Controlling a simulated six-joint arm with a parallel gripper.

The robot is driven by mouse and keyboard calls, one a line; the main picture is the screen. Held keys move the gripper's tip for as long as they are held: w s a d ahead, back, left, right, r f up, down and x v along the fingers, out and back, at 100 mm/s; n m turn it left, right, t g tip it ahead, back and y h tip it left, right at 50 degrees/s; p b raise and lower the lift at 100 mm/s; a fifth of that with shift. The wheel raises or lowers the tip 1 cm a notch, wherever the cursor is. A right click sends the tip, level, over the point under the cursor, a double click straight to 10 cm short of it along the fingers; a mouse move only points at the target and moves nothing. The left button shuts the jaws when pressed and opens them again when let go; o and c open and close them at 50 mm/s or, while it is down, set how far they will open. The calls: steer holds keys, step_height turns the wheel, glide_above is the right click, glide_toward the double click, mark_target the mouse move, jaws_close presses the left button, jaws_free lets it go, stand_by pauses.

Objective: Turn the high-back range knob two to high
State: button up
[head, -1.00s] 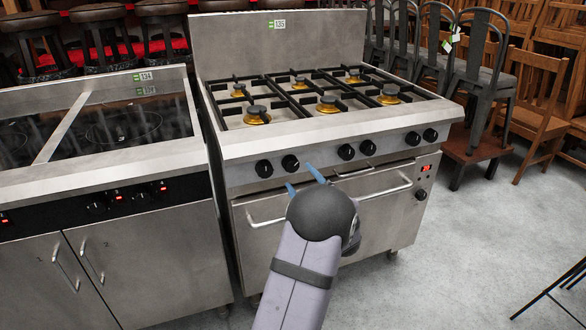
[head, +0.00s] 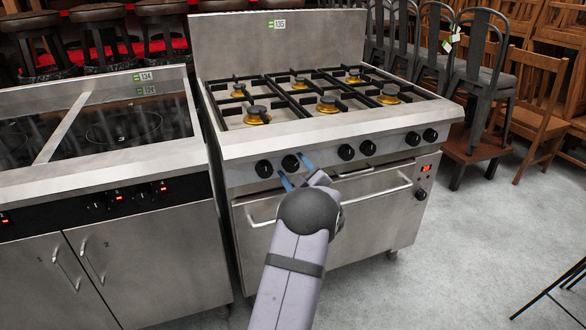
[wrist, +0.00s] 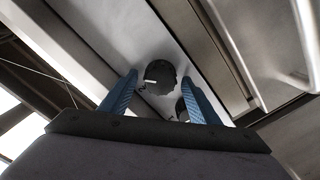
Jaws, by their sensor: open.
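The high-back range (head: 278,45) carries a row of black knobs on its front panel. Knob two, second from the left (head: 290,164), is in front of my gripper (head: 295,169). In the wrist view the knob (wrist: 160,76) shows between my two blue fingertips (wrist: 160,80), with a white pointer line toward the left and a small dark mark beside it. The fingers are open, one on each side of the knob in that picture; I cannot tell whether they touch it or how far they reach around it.
The leftmost knob (head: 264,168) is close by my left finger. A second knob in the wrist view (wrist: 182,110) is partly hidden by a finger. The oven door handle (head: 375,189) runs below the panel. An induction range (head: 120,212) stands at the left.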

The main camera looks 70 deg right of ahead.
steer(key=c, duration=1.1)
steer(key=shift+o, duration=0.2)
steer(key=shift+m, duration=0.3)
steer(key=m+p, duration=0.2)
steer(key=m, duration=0.1)
steer(key=shift+r, duration=0.15)
steer(key=m+p, duration=0.2)
steer(key=m, duration=0.2)
steer(key=shift+p, duration=0.3)
steer(key=shift+m, duration=0.4)
